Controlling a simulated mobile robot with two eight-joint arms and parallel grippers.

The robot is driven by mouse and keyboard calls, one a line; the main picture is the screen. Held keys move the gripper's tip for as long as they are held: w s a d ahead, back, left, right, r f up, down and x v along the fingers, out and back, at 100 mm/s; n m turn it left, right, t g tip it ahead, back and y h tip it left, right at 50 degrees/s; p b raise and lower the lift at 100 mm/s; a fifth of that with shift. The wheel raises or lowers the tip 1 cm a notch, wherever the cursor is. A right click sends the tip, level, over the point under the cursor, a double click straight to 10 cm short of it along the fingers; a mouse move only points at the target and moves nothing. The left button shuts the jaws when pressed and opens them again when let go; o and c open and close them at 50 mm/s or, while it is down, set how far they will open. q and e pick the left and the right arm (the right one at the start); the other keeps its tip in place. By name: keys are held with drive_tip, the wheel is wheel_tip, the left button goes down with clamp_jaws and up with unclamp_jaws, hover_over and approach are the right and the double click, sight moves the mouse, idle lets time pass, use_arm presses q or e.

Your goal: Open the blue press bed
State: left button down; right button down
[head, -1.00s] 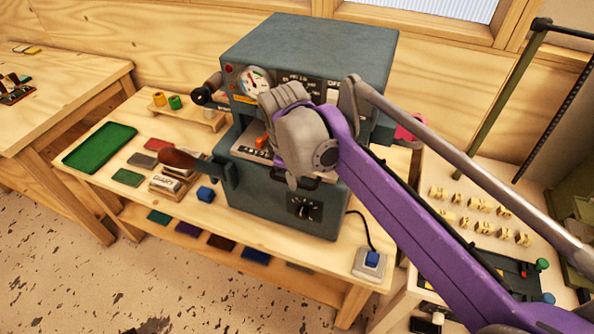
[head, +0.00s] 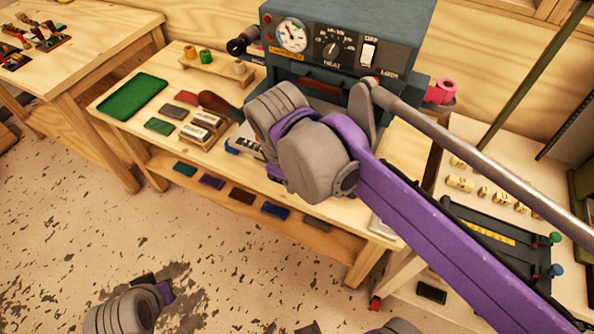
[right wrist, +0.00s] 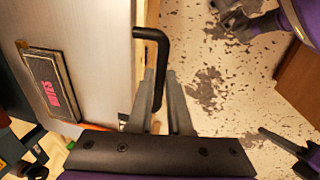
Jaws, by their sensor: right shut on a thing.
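The blue-grey press (head: 345,35) stands on the wooden bench in the head view, with a gauge, a heat dial and a switch on its front. My right arm covers its lower front there and hides the right gripper. In the right wrist view a pale metal surface, seemingly the bed (right wrist: 90,70), carries a dark plate with pink letters (right wrist: 52,85). A black bar handle (right wrist: 153,34) sticks out from its edge. My right gripper (right wrist: 160,76) is shut on the handle's end. Grey and purple parts at the head view's bottom left seem to be my left arm; its jaws are unclear.
A green tray (head: 132,97), small coloured pads and a wooden-handled tool (head: 218,106) lie left of the press. Pink rolls (head: 441,91) hang at its right. A second bench (head: 525,180) stands at the right. The floor in front is clear.

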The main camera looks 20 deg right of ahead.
drive_tip(key=c, duration=1.1)
unclamp_jaws()
drive_tip(key=r, duration=0.3)
drive_tip(key=s+a+r, duration=0.1)
drive_tip(key=r, duration=0.6)
drive_tip(key=shift+s+a+r, duration=0.2)
drive_tip(key=shift+a+r, duration=0.1)
drive_tip(key=shift+r, duration=0.05)
